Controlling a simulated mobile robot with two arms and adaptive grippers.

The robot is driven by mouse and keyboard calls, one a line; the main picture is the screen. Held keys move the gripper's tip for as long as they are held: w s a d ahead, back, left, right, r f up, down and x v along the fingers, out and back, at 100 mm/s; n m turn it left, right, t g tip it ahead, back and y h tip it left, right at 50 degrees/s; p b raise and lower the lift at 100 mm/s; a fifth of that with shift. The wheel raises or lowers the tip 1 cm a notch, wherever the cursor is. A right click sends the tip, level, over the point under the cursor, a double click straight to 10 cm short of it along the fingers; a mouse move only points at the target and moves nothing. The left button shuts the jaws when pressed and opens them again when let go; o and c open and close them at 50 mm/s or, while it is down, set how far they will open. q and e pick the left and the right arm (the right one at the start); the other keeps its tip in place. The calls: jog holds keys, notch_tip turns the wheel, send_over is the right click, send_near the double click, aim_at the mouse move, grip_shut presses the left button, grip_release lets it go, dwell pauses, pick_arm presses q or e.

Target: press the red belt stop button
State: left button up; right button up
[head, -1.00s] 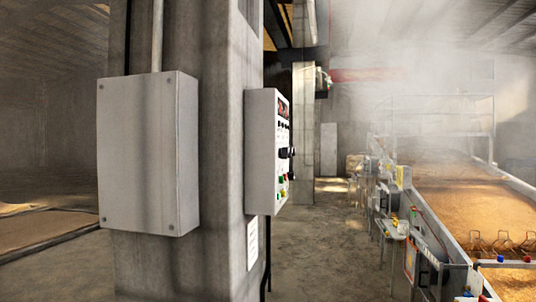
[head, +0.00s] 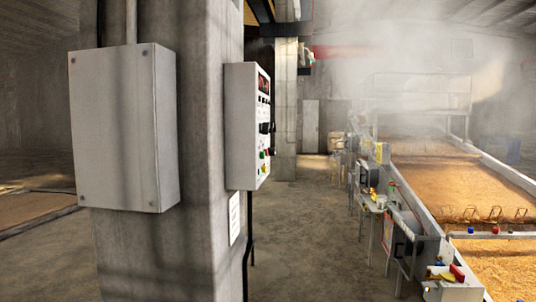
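A control panel (head: 248,126) is mounted on the right side of the concrete pillar and is seen at a steep angle. Low on its face are small buttons, among them a green one (head: 262,168) and a reddish one (head: 267,153). At the right, a long grain bed (head: 430,179) has a small red knob-like part (head: 470,230) on a rail across it. A red block-shaped part (head: 457,272) sits at its near corner. I cannot tell which red part is the belt stop button. Neither gripper shows.
The pillar (head: 211,250) with a blank grey box (head: 124,127) fills the left. A cluttered row of equipment (head: 402,243) lines the bed's left side. The concrete floor (head: 310,230) between pillar and bed is open. Steam (head: 400,60) hangs over the far end.

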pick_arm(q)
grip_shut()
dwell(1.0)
